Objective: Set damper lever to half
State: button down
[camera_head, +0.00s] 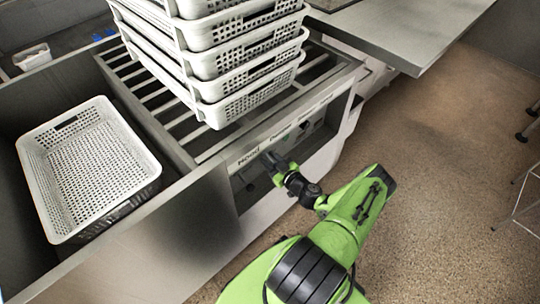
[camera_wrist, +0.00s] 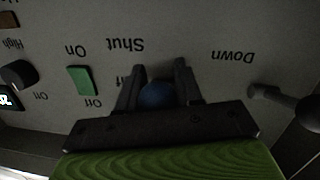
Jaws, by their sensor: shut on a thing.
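The damper lever shows in the wrist view as a round blue knob (camera_wrist: 157,95), under the upside-down label "Shut". My gripper (camera_wrist: 157,80) has one finger on each side of this knob and is shut on it. The lever's shaft and its exact angle are hidden behind the knob and fingers. In the head view my gripper (camera_head: 272,163) is at the front panel (camera_head: 250,155), just below the printed labels "Hood" and "Damper", and it hides the knob there.
A dark lever (camera_wrist: 285,100) sits by "Down" at the wrist view's right. A green switch (camera_wrist: 80,81) and a black dial (camera_wrist: 17,74) are at its left. Stacked white baskets (camera_head: 250,105) stand on the slatted top; another basket (camera_head: 88,160) is left.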

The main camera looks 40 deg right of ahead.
jog(key=g+p, duration=0.1)
jog(key=p, duration=0.1)
jog(key=r+g+p, duration=0.1)
jog(key=p, duration=0.2)
jog(key=shift+s+r+g, duration=0.2)
jog(key=shift+g, duration=0.2)
jog(key=shift+s+g+p, duration=0.1)
jog(key=shift+g+p, duration=0.6)
jog(key=shift+p, duration=0.3)
jog(key=shift+f, duration=0.1)
jog(key=c, duration=0.8)
grip_release()
jog(key=shift+c, duration=0.2)
jog(key=shift+s, duration=0.1)
jog(key=p+v, duration=0.4)
jog(key=v, duration=1.1)
jog(key=shift+s+r, duration=0.2)
jog(key=shift+r, duration=0.1)
